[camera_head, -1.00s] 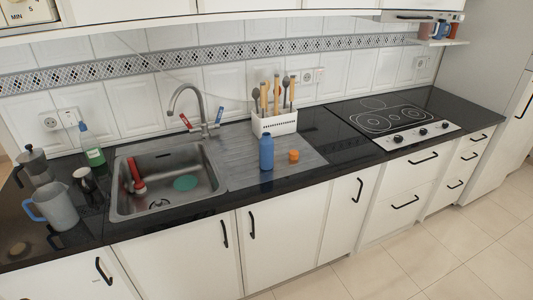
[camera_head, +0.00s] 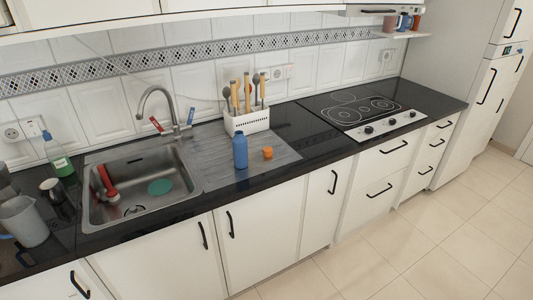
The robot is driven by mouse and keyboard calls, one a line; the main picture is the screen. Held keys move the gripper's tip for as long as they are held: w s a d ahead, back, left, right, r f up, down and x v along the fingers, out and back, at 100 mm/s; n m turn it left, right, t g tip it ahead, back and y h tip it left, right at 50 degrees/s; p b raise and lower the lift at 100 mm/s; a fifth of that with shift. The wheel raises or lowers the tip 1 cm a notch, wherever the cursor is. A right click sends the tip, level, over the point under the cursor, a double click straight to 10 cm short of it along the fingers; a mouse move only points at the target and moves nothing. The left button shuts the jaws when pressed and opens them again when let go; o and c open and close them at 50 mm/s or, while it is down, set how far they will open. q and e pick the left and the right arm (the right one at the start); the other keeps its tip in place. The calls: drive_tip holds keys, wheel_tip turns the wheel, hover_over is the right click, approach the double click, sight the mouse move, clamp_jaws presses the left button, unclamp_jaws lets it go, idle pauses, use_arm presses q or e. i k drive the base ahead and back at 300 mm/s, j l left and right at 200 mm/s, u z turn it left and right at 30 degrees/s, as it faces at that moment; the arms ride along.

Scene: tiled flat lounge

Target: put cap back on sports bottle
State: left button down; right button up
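A blue sports bottle (camera_head: 240,151) stands upright on the ribbed steel drainboard to the right of the sink. Its top looks blue and rounded; I cannot tell details of its opening. A small orange cap (camera_head: 267,153) sits on the drainboard just to the right of the bottle, apart from it. Neither of my grippers is in view.
The sink (camera_head: 140,188) holds a red-handled brush and a green disc. A white utensil holder (camera_head: 246,121) stands behind the bottle, and the tap (camera_head: 171,110) is left of it. A grey jug (camera_head: 24,222) and soap bottle (camera_head: 58,157) stand left. The hob (camera_head: 362,112) is right. The floor is clear.

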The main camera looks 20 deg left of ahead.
sight(239, 142)
drive_tip(key=i+j, duration=0.1)
drive_tip(key=i, duration=1.05)
